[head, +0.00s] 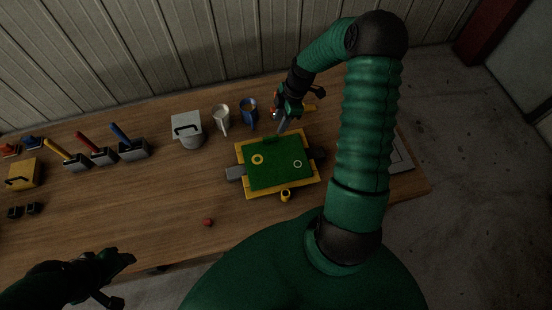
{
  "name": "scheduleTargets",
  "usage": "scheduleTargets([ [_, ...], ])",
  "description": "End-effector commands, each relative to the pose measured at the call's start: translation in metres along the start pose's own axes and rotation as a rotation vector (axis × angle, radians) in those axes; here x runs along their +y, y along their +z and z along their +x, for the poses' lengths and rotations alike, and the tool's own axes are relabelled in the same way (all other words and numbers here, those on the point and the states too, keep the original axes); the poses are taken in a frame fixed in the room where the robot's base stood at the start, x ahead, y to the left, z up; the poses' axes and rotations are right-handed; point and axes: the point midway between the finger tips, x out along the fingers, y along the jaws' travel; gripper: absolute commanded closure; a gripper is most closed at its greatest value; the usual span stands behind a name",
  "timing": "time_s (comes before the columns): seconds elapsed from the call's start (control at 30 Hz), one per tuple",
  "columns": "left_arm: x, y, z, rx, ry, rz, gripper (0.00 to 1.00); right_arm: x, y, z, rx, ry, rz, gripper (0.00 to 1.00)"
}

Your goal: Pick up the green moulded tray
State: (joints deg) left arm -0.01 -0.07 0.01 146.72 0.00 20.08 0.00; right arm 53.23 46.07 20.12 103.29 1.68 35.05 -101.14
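The green moulded tray (278,174) lies flat in a yellow frame (242,150) on the wooden table, right of the middle. A yellow ring and a pale ring show on its surface. My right gripper (284,124) reaches down at the tray's far edge, with a grey finger pointing at that edge. Whether it touches the tray, and how far apart its fingers are, I cannot tell. My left gripper (122,281) is at the lower left, off the table's front edge, far from the tray. Its fingers are spread and empty.
Grey blocks (236,173) sit at the frame's sides. A white mug (222,117), a blue mug (248,112) and a grey lidded container (188,129) stand behind left. Several coloured-handled tools (130,147) are further left. A red ball (208,222) lies in front. The front middle is mostly clear.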

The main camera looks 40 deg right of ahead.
Motion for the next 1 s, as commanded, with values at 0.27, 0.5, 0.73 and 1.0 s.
scheduleTargets([
  [0.27, 0.0, -0.002, -0.009, 0.0, 0.0, 0.0, 0.44, 0.003, -0.003, 0.043, 0.0, -0.003, -0.002, 0.64],
  [0.5, 0.0, -0.006, -0.025, 0.0, 0.0, 0.0, 0.44, 0.005, -0.001, 0.082, 0.002, -0.004, -0.001, 0.64],
  [0.73, 0.0, -0.006, -0.024, 0.0, 0.0, 0.0, 0.44, 0.007, 0.0, 0.092, 0.0, 0.0, 0.0, 0.64],
  [1.0, 0.0, -0.006, -0.024, 0.0, 0.0, 0.0, 0.44, 0.006, -0.001, 0.091, 0.0, -0.001, -0.001, 0.92],
])
